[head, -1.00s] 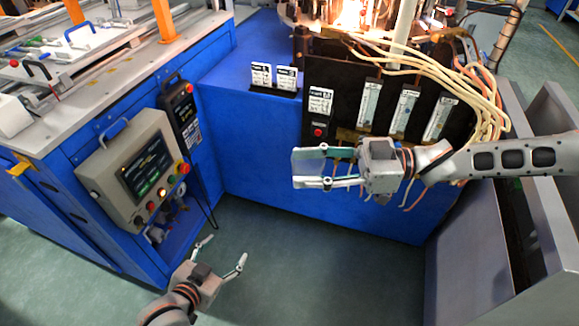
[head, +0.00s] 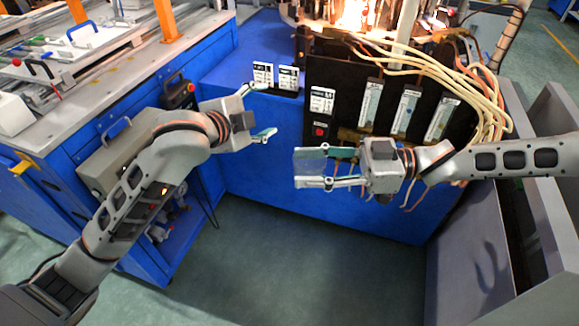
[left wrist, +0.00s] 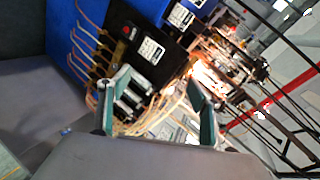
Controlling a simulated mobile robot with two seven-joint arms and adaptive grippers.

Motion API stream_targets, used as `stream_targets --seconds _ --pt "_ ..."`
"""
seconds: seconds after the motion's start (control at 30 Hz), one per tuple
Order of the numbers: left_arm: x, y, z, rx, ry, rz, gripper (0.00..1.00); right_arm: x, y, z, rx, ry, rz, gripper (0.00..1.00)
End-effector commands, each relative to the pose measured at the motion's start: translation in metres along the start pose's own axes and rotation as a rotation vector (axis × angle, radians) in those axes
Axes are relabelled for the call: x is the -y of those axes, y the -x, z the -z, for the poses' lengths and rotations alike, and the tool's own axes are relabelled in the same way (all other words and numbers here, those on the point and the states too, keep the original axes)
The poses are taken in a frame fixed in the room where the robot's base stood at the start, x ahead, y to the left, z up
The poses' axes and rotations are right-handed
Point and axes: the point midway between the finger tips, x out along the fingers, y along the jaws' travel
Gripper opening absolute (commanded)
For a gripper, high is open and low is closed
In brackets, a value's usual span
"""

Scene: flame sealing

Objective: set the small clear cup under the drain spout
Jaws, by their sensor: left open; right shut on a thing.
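My right gripper (head: 328,169) comes in from the right in the head view and is shut on the small clear cup (head: 309,160). The cup is see-through and faint, held in the air in front of the blue base and below the dark panel. My left gripper (head: 262,112) is open and empty, to the left of the cup and higher, near the small labelled cards. Its two spread fingers also show in the left wrist view (left wrist: 162,105). I cannot clearly make out the drain spout; brass-coloured fittings (head: 349,135) show at the panel's lower edge, partly behind my right gripper.
The dark panel (head: 340,86) carries flow meters (head: 408,110) and a red button. Pale hoses (head: 470,80) hang at its right. A flame burns above (head: 349,14). A control box (head: 105,165) is partly behind my left arm. Grey metal walls stand at the right.

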Motion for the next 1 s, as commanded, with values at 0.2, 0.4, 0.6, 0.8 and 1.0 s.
stream_targets --seconds 0.2,0.4,0.6,0.8,1.0 --pt "0.067 0.017 0.031 0.027 -0.273 0.023 0.63 0.000 0.000 0.000 0.000 0.000 0.000 0.22" --pt "0.093 0.046 0.075 0.040 -0.544 -0.011 0.63 0.000 0.000 0.000 0.000 0.000 0.000 0.22" --pt "0.051 0.097 0.135 0.000 -0.895 -0.141 0.63 0.000 0.000 0.000 0.000 0.000 0.000 0.22" --pt "-0.011 0.152 0.161 -0.037 -1.292 -0.263 0.63 0.000 0.000 0.000 0.000 0.000 0.000 0.22" --pt "-0.051 0.195 0.162 -0.053 -1.656 -0.321 0.63 0.000 0.000 0.000 0.000 0.000 0.000 0.22"
